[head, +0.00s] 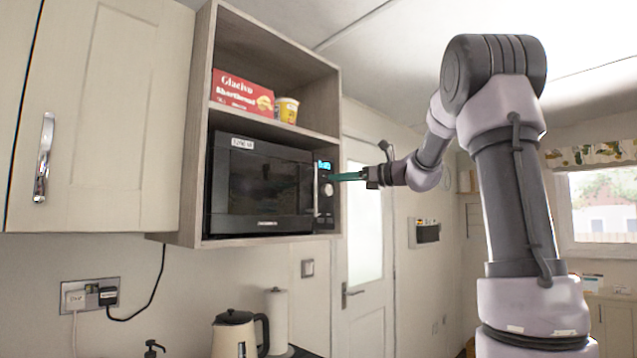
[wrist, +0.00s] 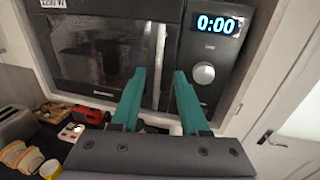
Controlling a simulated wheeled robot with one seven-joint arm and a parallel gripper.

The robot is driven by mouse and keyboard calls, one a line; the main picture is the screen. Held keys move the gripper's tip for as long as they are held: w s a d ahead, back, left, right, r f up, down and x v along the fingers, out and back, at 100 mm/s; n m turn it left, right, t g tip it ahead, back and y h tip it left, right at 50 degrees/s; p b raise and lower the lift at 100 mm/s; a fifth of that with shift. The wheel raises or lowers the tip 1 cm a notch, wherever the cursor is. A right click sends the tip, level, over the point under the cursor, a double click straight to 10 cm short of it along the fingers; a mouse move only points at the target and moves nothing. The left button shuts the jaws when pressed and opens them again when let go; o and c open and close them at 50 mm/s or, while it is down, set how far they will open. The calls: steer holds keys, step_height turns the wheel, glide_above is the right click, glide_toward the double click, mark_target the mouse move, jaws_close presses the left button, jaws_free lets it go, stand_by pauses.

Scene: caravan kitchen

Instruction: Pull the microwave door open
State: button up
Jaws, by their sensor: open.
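The black microwave (head: 262,187) sits in the lower bay of a wooden wall cabinet, and its door looks shut. Its silver vertical door handle (head: 316,190) stands between the dark window and the control panel; the handle also shows in the wrist view (wrist: 159,62). My gripper (head: 333,176) reaches in from the right at the microwave's front. In the wrist view my gripper (wrist: 159,74) is open, with one teal finger on each side of the handle in the picture. Whether the fingers touch it or reach around it, I cannot tell.
The panel has a knob (wrist: 203,73) and a lit display (wrist: 218,25). A red box (head: 242,92) and a yellow tub (head: 287,109) stand on the shelf above. Below are a kettle (head: 234,333) and, in the wrist view, a toaster (wrist: 14,124). A white door (head: 362,290) is behind.

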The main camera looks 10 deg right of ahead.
mark_target(316, 180)
steer(key=x, duration=0.9)
jaws_close()
stand_by(1.2)
